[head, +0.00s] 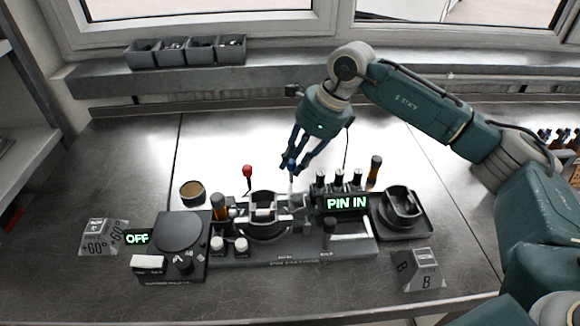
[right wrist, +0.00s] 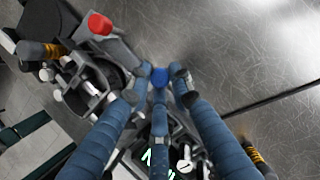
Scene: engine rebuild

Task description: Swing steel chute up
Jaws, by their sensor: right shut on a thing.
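My right gripper (head: 293,169) reaches down from the right and is shut on the blue knob (head: 291,164) of an upright lever on the dark fixture (head: 285,246). In the right wrist view the blue knob (right wrist: 159,76) sits between the blue fingers (right wrist: 158,88). A red knob (head: 247,171) stands on another lever to the left, apart from the gripper. A grey cradle (head: 266,226) sits in the middle of the fixture. I cannot single out the steel chute with certainty; the fingers hide part of this area. My left gripper is not in view.
A sign reading "PIN IN" (head: 346,203) and several black-topped posts stand right of the lever. A dark tray (head: 428,228) lies farther right. A control box (head: 176,254) with an "OFF" sign (head: 137,238) stands left. The bench behind is clear up to the bins (head: 187,51).

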